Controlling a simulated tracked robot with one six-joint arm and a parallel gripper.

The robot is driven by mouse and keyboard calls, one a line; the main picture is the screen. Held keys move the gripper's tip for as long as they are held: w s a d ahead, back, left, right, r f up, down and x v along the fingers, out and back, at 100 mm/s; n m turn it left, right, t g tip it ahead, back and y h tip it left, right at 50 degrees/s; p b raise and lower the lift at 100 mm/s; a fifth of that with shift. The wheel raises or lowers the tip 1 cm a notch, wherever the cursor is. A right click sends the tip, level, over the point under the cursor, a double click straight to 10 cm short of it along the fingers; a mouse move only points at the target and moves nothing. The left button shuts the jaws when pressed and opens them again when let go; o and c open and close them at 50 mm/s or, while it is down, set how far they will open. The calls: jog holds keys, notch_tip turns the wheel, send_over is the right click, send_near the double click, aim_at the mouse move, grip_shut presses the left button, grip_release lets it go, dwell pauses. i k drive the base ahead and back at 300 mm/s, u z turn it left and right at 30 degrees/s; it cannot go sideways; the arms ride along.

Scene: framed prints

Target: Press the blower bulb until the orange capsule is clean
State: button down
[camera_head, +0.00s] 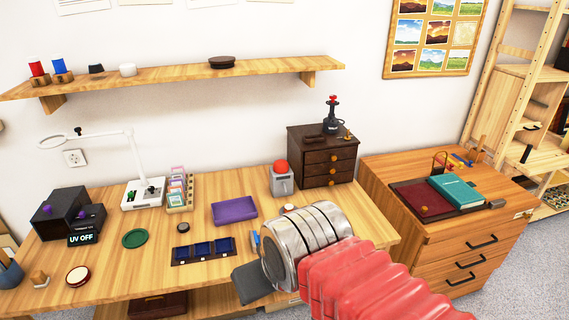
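A red dome (281,166) sits on a small grey box (282,182) at the back of the wooden table; it may be the blower bulb, but I cannot tell for sure. No orange capsule can be made out clearly. My gripper (254,280) is at the table's front edge, in front of the grey box and apart from it. One dark grey finger shows; the rest is hidden behind my metal wrist, so its opening and any hold cannot be seen.
The wooden table (200,221) holds a purple cloth-like item (234,210), a blue compartment tray (203,250), a white lamp (145,192) and a dark drawer chest (325,157). A wooden cabinet (450,245) stands right. A shelf (180,74) hangs above.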

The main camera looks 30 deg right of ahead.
aim_at(280, 166)
jog(key=u, duration=0.3)
jog(key=i, duration=1.2)
jog(key=z, duration=0.2)
